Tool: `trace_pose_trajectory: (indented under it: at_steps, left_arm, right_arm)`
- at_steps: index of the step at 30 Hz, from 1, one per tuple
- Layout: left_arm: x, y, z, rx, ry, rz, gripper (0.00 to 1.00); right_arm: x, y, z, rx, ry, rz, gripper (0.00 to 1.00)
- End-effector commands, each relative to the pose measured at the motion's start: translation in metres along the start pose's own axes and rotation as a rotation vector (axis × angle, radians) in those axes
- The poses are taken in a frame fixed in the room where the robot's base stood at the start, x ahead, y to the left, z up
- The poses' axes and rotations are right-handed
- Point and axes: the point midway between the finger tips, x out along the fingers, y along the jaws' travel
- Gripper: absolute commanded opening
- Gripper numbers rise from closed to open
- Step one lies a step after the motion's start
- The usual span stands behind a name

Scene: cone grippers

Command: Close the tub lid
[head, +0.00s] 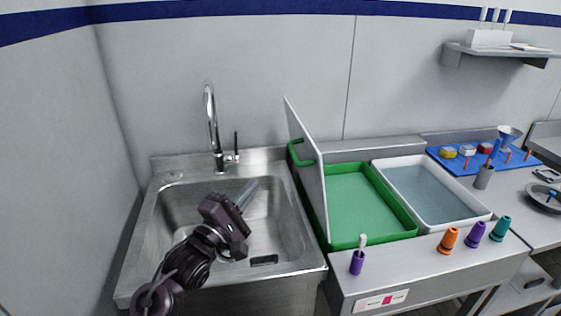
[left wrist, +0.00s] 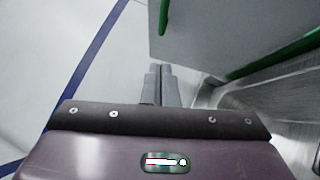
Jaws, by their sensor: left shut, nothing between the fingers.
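The green tub (head: 402,221) stands on the counter just right of the sink. Its pale grey lid (head: 313,185) is hinged on the tub's left side and stands open, nearly upright, leaning slightly left. A green handle (head: 307,157) is on the lid. My left gripper (head: 251,187) is over the sink, left of the lid and apart from it, with its fingers shut and empty. In the left wrist view the shut fingertips (left wrist: 158,70) point toward the wall, and the lid (left wrist: 210,28) with green parts shows at upper right. My right gripper is not in view.
The sink (head: 175,215) has a tall faucet (head: 212,125) behind it. A white tub (head: 465,213) stands right of the green one. A purple holder (head: 357,262) stands at the counter's front, with orange, purple and teal cones (head: 448,240) farther right. The wall is close on the left.

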Motion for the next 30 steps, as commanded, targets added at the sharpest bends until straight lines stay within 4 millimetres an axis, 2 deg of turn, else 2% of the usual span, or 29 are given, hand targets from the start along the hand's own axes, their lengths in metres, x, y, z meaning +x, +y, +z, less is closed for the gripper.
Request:
trace_pose_trajectory:
  at_steps: [1, 6, 8, 12, 18, 30]
  left_arm:
    - [0.014, 0.004, 0.001, 0.001, -0.002, 0.002, 0.00]
    - [0.051, 0.003, 0.001, 0.000, -0.001, 0.001, 0.00]
    - [0.062, 0.003, 0.001, 0.002, -0.001, 0.001, 0.00]
    - [0.076, 0.003, 0.018, 0.000, -0.001, 0.000, 0.00]
    - [0.086, 0.001, 0.027, 0.001, 0.000, 0.000, 0.00]
    - [0.087, 0.000, 0.029, 0.002, 0.001, -0.001, 0.00]
  right_arm:
    - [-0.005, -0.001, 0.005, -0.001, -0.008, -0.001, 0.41]
    - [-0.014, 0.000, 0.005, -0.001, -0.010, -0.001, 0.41]
    - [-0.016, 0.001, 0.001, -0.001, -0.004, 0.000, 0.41]
    - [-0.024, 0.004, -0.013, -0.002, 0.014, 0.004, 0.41]
    - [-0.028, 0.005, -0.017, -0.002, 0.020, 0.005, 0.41]
    - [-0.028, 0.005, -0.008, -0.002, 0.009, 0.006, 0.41]
